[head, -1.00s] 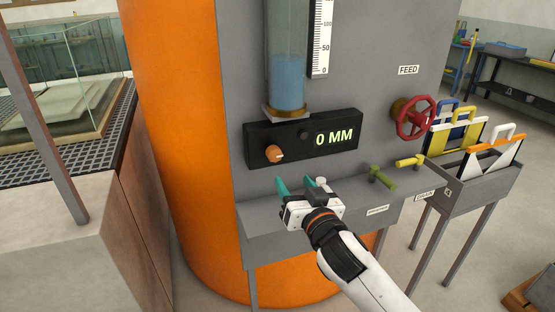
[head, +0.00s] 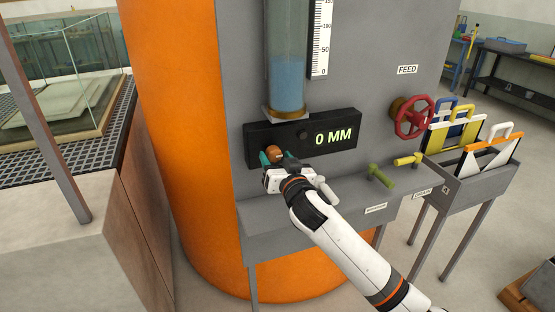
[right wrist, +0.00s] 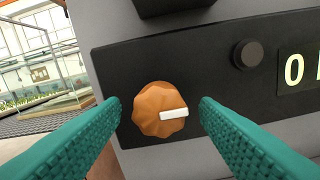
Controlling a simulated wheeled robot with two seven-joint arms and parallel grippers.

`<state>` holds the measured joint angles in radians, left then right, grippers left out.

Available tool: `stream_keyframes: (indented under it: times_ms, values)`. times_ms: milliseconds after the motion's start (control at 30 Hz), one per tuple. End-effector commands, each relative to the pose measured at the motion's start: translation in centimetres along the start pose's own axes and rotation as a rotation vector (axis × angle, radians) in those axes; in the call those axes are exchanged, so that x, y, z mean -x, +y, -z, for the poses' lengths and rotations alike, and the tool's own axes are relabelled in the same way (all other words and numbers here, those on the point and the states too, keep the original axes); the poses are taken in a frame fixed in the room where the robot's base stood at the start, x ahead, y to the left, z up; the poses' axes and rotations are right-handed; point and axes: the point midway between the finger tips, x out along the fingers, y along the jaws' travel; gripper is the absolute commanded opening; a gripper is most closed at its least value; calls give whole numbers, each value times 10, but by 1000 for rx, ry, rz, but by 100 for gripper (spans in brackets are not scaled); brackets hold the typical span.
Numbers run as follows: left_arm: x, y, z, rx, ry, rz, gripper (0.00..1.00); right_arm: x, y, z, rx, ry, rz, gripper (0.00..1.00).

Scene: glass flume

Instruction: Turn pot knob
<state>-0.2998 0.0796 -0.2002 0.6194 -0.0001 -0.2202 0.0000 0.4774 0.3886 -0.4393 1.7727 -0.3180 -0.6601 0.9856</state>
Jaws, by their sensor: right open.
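The pot knob is an orange, fluted knob (head: 274,151) on the left of a black display panel (head: 343,145) reading "0 MM". In the right wrist view the knob (right wrist: 155,109) has a white pointer mark aimed right. My right gripper (head: 276,158) is open, with its teal fingers at the knob in the head view. In the right wrist view, one teal finger is on each side of the knob, with gaps showing between fingers and knob. My left gripper is not in view.
A small black button (right wrist: 247,54) sits right of the knob. A glass tube with blue water (head: 287,80) stands above the panel. A red handwheel (head: 412,117), a green valve handle (head: 381,176) and a yellow one (head: 408,160) are to the right. A grey ledge lies below.

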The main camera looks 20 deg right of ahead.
Motion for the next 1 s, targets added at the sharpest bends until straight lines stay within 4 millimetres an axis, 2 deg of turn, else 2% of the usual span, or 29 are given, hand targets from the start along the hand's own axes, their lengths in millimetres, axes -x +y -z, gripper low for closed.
stream_keyframes:
  times_ms: [33, 300, 667, 1000]
  values:
    - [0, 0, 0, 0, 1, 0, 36, 0, 0, 0, 0, 0, 0, 56]
    - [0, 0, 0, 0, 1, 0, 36, 0, 0, 0, 0, 0, 0, 12]
    - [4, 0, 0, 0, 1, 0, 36, 0, 0, 0, 59, 1, 0, 12]
    - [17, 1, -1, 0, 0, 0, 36, 0, 0, -2, 308, 1, 0, 12]
